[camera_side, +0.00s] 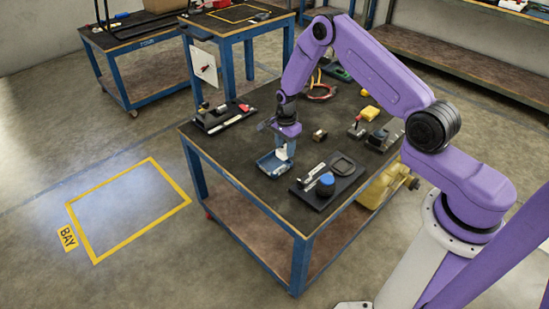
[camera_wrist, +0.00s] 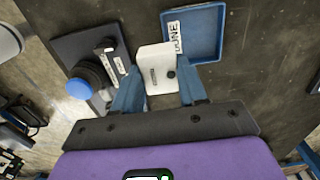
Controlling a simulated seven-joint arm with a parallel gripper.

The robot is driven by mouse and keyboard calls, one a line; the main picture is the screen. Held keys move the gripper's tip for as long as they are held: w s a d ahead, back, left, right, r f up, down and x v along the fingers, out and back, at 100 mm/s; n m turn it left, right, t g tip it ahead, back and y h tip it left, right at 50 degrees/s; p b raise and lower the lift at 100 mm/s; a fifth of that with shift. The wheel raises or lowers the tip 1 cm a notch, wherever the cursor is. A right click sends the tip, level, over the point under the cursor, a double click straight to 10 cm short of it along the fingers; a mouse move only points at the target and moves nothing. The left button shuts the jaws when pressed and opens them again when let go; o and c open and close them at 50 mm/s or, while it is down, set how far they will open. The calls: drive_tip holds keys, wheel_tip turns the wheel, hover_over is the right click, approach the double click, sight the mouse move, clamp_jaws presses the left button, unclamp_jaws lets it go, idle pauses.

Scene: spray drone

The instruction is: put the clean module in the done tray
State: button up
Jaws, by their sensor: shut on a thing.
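My gripper (camera_wrist: 157,88) is shut on a white module (camera_wrist: 153,64), with one blue finger on each side of it. The module has a dark round spot and a small dark label on its face. In the side view my gripper (camera_side: 286,136) points down at the tray (camera_side: 266,165), with the white module (camera_side: 283,153) by the tray's right side. The visible tray floor looks empty. I cannot tell how far the module is above the tray.
A black fixture board (camera_side: 344,188) with a blue knob (camera_side: 326,179) is close to the tray on the right. Another black board (camera_side: 218,118) with parts is at the table's far left. Several small tools and a yellow item (camera_side: 370,114) lie behind. The table's front left is bare.

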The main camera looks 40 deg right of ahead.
drive_tip(key=w+f, duration=0.1)
drive_tip(key=f, duration=0.1)
drive_tip(key=w+f, duration=0.4)
drive_tip(key=shift+w+d+f, duration=0.1)
drive_tip(key=shift+w+d, duration=0.15)
drive_tip(key=shift+d, duration=0.05)
drive_tip(key=shift+w+f, duration=0.1)
drive_tip(key=shift+f, duration=1.5)
drive_tip(key=shift+f, duration=0.15)
drive_tip(key=o, duration=1.1)
drive_tip(key=shift+o, duration=0.2)
wheel_tip(320, 180, up, 12)
drive_tip(key=shift+r, duration=0.25)
